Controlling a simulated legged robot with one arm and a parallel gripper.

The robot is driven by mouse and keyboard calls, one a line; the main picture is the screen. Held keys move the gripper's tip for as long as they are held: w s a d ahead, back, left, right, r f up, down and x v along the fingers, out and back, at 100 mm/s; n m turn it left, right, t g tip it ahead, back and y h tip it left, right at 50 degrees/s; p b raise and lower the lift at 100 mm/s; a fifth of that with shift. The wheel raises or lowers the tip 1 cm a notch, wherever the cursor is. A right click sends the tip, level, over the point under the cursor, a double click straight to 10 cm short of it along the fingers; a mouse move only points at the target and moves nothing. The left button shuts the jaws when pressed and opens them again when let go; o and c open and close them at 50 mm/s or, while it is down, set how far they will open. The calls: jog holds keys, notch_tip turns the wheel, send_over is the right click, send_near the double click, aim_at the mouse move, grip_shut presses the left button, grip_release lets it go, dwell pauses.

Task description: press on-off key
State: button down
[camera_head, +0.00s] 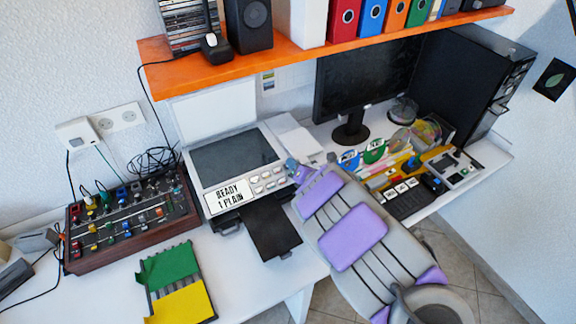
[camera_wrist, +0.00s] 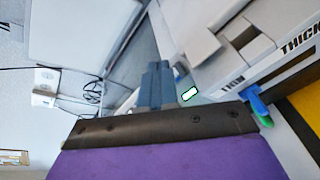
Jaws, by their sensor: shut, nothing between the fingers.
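The copier or printer (camera_head: 235,155) stands on the white desk with its lid raised and its dark glass bare. Its display (camera_head: 229,195) reads "READY 1 PLAIN". Several pale keys (camera_head: 268,180) sit to the right of the display; I cannot tell which is the on-off key. My gripper (camera_head: 291,164) is at the right end of this panel. In the wrist view its blue-grey fingers (camera_wrist: 158,68) are together and empty. A small white key-like patch with a dark outline (camera_wrist: 190,93) shows just right of them. Contact with the panel cannot be told.
My purple and grey arm covers part of the desk. A mixer box (camera_head: 130,222) and a green and yellow folder (camera_head: 176,283) lie at left. A black tray (camera_head: 270,232) juts from the printer. The monitor (camera_head: 366,75) stands behind, under an orange shelf (camera_head: 200,72).

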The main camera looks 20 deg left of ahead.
jog(key=shift+r, duration=0.15)
jog(key=shift+s+d+r, duration=0.15)
jog(key=shift+s+r, duration=0.05)
jog(key=shift+r, duration=0.25)
jog(key=shift+s+d+r, duration=0.15)
jog(key=shift+r, duration=0.3)
jog(key=r, duration=0.1)
jog(key=s+d+r, duration=0.1)
jog(key=r+p, duration=0.1)
jog(key=shift+s+d+r, duration=0.15)
jog(key=shift+d+r, duration=0.1)
jog(key=shift+d, duration=0.05)
